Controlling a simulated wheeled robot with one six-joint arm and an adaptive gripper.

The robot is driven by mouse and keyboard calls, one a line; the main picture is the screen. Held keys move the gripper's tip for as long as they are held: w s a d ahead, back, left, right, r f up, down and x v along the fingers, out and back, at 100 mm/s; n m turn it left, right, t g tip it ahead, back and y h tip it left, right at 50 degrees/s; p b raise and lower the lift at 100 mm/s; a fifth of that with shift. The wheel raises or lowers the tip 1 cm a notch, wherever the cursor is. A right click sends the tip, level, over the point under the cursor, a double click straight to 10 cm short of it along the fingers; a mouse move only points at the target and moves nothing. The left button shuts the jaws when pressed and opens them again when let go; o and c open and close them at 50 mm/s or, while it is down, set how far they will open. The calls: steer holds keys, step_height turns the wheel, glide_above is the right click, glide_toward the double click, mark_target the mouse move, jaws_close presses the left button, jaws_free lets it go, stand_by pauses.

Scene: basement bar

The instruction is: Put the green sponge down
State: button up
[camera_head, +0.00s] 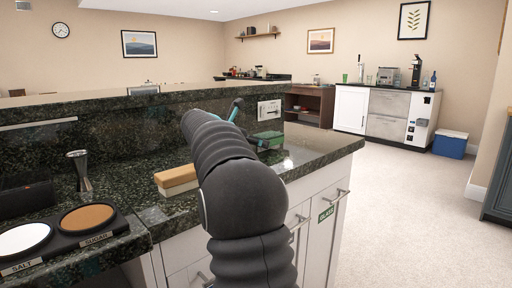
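The green sponge (268,137) shows just right of my arm, at the far part of the dark granite counter (320,148). I cannot tell whether it rests on the counter or hangs just above it. My gripper (256,141) is mostly hidden behind my own dark, ribbed arm, and only small dark and teal parts show beside the sponge. Its fingers cannot be made out clearly, so their opening and any hold on the sponge are unclear.
A wooden block (177,178) lies left of my arm. A metal jigger (80,170) and a tray of salt (24,238) and sugar (87,217) stand at left. A raised granite ledge (120,100) backs the counter. The counter's right end looks clear.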

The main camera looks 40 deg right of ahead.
steer(key=shift+f, duration=0.75)
steer(key=shift+f, duration=0.15)
steer(key=o, duration=0.8)
steer(key=shift+c, duration=0.2)
